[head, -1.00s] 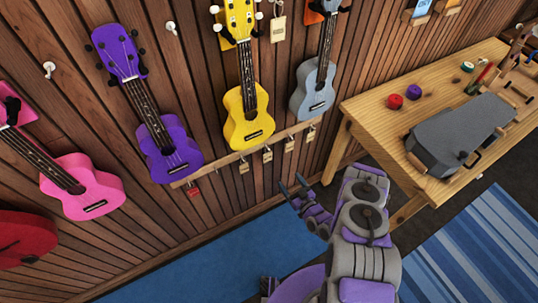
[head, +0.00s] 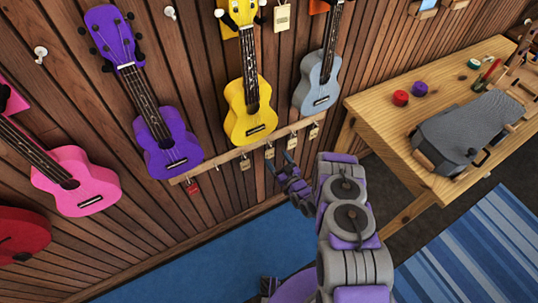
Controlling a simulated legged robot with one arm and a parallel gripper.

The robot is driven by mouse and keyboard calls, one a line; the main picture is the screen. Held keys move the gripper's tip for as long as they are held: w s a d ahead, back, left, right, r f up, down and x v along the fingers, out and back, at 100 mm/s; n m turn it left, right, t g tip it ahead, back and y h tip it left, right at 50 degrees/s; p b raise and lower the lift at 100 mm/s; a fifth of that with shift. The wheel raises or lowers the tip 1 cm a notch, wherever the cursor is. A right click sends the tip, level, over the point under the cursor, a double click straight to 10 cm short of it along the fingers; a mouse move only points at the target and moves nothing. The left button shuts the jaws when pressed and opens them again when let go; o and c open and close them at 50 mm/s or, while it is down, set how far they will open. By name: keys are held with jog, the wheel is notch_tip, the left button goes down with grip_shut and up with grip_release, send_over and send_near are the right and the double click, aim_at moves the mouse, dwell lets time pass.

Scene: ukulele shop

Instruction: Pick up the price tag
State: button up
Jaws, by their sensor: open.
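Several small tan price tags hang from a wooden rail on the wall below the ukuleles: one price tag (head: 245,163) under the yellow ukulele, another (head: 269,152) to its right, then a third (head: 292,143) and one more (head: 314,131) farther right. A red tag (head: 192,187) hangs at the rail's left end. My gripper (head: 279,162) is open, with its fingers pointing up and left toward the wall, just below the middle tan tags. I cannot tell whether a finger touches a tag. Nothing shows between the fingers.
The rail (head: 222,158) runs below a purple ukulele (head: 166,142), a yellow ukulele (head: 250,110) and a grey-blue ukulele (head: 317,83). A wooden workbench (head: 400,140) with a grey case (head: 468,130) stands right of my arm. Blue carpet (head: 180,270) below is clear.

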aim_at(271, 150)
jog(key=b+x, duration=0.1)
jog(key=x, duration=0.4)
jog(key=shift+s+a+b, duration=0.15)
jog(key=shift+a+b, duration=0.05)
jog(key=shift+b, duration=0.1)
jog(key=shift+r, duration=0.1)
jog(key=c, duration=1.1)
jog(key=shift+r, duration=0.1)
jog(key=shift+r+p, duration=0.3)
jog(key=shift+r, duration=0.3)
jog(key=shift+s+d+r, duration=0.15)
jog(key=shift+s+d, duration=0.05)
jog(key=shift+d, duration=0.1)
jog(key=p+v, duration=0.4)
jog(key=v, duration=1.3)
jog(key=shift+s+d, duration=0.1)
jog(key=shift+s, duration=0.05)
